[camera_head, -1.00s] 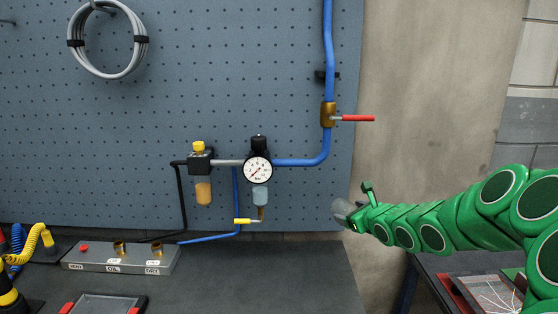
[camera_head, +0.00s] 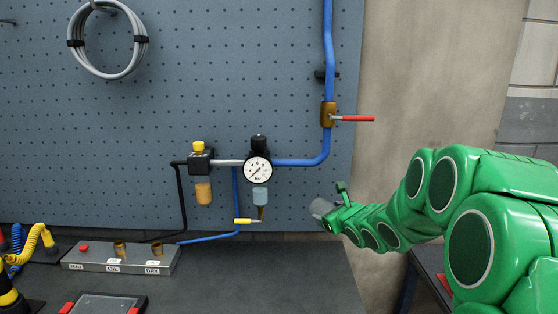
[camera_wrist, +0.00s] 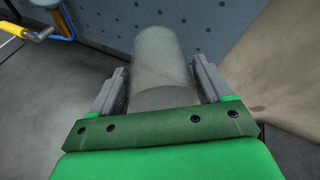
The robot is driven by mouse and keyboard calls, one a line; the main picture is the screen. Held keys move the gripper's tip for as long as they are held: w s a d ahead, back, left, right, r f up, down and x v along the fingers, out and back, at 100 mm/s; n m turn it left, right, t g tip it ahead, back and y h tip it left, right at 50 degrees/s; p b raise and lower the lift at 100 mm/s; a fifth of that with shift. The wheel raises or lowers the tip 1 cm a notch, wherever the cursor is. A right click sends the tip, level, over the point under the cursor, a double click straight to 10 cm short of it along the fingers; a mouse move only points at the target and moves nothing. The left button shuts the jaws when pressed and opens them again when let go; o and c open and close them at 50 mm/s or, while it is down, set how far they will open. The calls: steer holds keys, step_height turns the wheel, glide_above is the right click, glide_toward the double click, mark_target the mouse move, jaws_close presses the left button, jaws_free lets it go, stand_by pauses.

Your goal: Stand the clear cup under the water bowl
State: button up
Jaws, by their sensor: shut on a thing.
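My gripper (camera_wrist: 157,92) is shut on the clear cup (camera_wrist: 158,60), which sits between its two grey fingers in the wrist view. In the head view the cup (camera_head: 320,208) shows as a small grey, see-through shape at the tip of my green arm, held above the bench's back right. The water bowl (camera_head: 260,197) is the pale blue bowl under the round gauge on the pegboard. It hangs to the left of my gripper and a little higher. A brass drain with a yellow-handled lever (camera_head: 243,221) is below the bowl.
A bowl of amber liquid (camera_head: 203,192) hangs left of the gauge. A grey block with brass sockets (camera_head: 120,257) stands on the bench at left. A red-handled valve (camera_head: 350,118) juts out above. The bench top (camera_head: 270,275) below the bowl is clear.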

stand_by(0.4)
steer(key=s+d+f+m+h, duration=0.1)
steer(key=s+d+m+h, duration=0.25)
steer(key=d, duration=1.55)
steer(key=s+d+f+m+h, duration=0.15)
steer(key=s+d, duration=0.35)
steer(key=d, duration=1.4)
steer(key=s+d+f+m+g+h, duration=0.1)
steer(key=s+d+f+m+h, duration=0.15)
steer(key=s+d, duration=1.05)
steer(key=s+d+f+m+h, duration=0.1)
steer(key=s+d+m+h, duration=0.15)
steer(key=s+d, duration=1.15)
steer(key=shift+h, duration=0.4)
steer(key=w+d+f, duration=0.2)
steer(key=d+f, duration=0.1)
steer(key=f, duration=0.1)
steer(key=w+d+f, duration=0.3)
steer(key=d+f, duration=0.1)
steer(key=w+d+f, duration=0.2)
steer(key=d+f, duration=0.2)
steer(key=shift+w+d+f, duration=0.15)
steer(key=shift+w+d, duration=0.05)
steer(key=shift+d, duration=0.05)
steer(key=shift+f, duration=0.25)
